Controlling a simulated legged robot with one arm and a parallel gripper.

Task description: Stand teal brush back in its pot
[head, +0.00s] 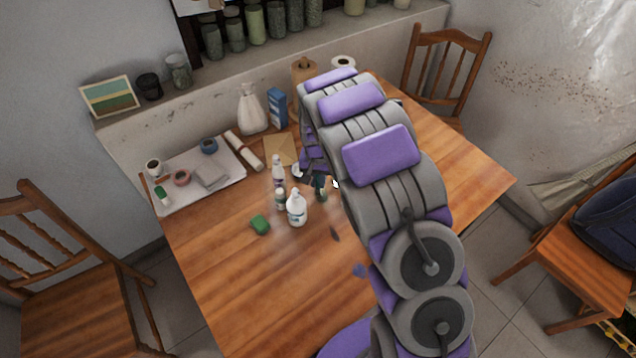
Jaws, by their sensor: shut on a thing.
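My gripper (314,172) is over the middle of the wooden table, mostly hidden behind my own arm. It is shut on a dark teal thing (320,187), which appears to be the teal brush; only a small part of it shows below the jaws. Its tilt, and whether it touches the table, cannot be told. A small white rounded thing (298,170) shows just left of the gripper. I cannot tell whether it is the pot, and no pot can be made out clearly.
A white tray (215,193) with tape rolls lies farther left. The front left tabletop is clear. Chairs (68,275) surround it.

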